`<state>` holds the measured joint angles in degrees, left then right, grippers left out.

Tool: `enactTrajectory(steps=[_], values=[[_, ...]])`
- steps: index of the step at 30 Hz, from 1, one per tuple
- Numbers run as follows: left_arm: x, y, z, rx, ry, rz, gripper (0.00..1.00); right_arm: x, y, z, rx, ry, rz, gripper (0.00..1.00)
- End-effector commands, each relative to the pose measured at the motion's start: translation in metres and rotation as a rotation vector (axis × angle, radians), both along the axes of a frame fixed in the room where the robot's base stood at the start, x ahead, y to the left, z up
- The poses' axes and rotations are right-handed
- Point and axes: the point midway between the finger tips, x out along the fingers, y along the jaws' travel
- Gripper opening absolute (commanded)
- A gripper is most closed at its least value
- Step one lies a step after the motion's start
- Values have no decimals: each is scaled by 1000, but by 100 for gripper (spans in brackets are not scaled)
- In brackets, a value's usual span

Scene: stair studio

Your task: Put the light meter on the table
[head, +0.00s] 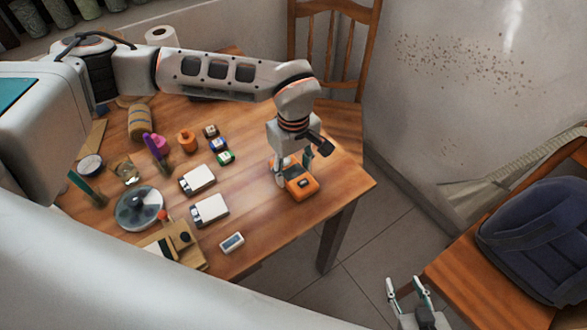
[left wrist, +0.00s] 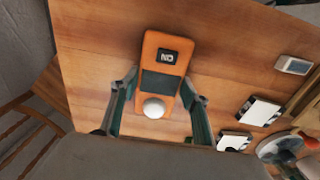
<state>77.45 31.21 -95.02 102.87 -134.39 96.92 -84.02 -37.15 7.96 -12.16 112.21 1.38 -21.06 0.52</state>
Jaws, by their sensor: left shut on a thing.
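The light meter (head: 303,188) is an orange box with a dark screen and a white dome. It is at the right end of the wooden table (head: 335,190); I cannot tell whether it touches the top. My left gripper (head: 287,178) is shut on it from above. In the left wrist view the light meter (left wrist: 162,70) lies between the two fingers (left wrist: 157,112), its dome end nearest me. My right gripper (head: 410,290) is open and empty, low at the right, away from the table.
Two white boxes (head: 198,180) (head: 209,210), a small white device (head: 232,243), small bottles (head: 218,145) and a round dish (head: 139,208) stand left of the light meter. A chair (head: 335,50) is behind the table. A dark backpack (head: 540,235) rests on a wooden seat at right.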

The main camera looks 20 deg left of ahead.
Motion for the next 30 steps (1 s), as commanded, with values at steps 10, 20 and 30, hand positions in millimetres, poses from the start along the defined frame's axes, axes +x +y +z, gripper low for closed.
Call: enactTrajectory(steps=[10, 20, 30], values=[[0, 0, -2, 1, 1, 0, 62, 2, 1, 3, 2, -7, 0, 40], [0, 0, 3, -1, -1, 0, 62, 2, 0, 4, 2, -7, 0, 40], [1, 0, 65, 1, -4, -1, 62, 1, 0, 4, 0, -3, 0, 40]])
